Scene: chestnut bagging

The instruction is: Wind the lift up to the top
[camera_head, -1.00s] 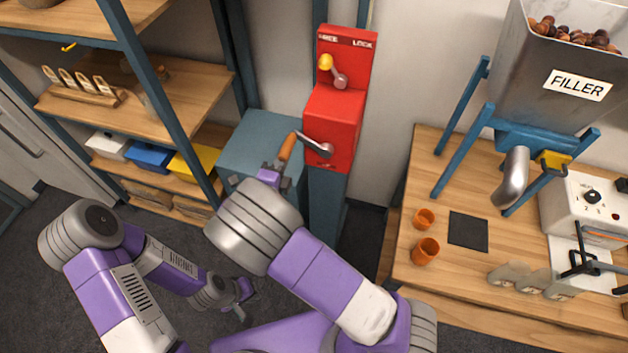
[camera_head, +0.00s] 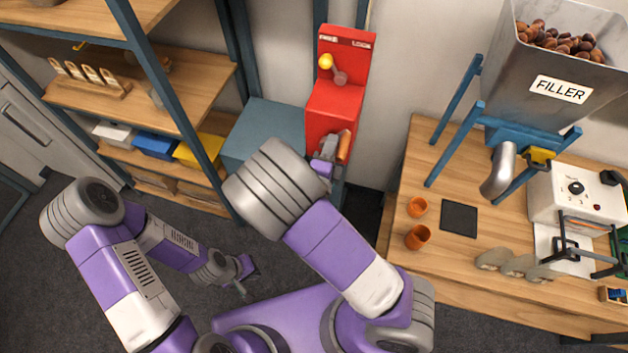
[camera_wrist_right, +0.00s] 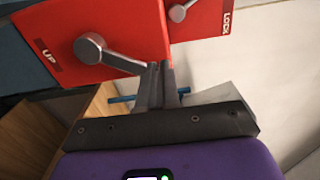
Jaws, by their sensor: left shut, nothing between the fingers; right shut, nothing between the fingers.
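The red winch box (camera_head: 335,105) stands on a blue-grey post. Its crank has a grey arm (camera_wrist_right: 115,60) and an orange-brown handle (camera_head: 344,146), now at the box's lower right in the head view. My right gripper (camera_head: 328,148) is shut and empty, right beside the handle. In the right wrist view its fingers (camera_wrist_right: 160,85) overlap the crank arm's outer end; the handle does not show there, and contact cannot be told. An "UP" label is left of the crank hub. A yellow-knobbed lever (camera_head: 326,62) sits above. My left gripper (camera_head: 241,282) is shut and empty, low over the floor.
A blue-grey box (camera_head: 262,130) stands left of the winch, beside a shelf rack (camera_head: 185,95) with coloured bins. At right, a wooden table (camera_head: 425,165) carries the chestnut-filled FILLER hopper (camera_head: 535,80), orange cups and a white machine (camera_head: 570,195).

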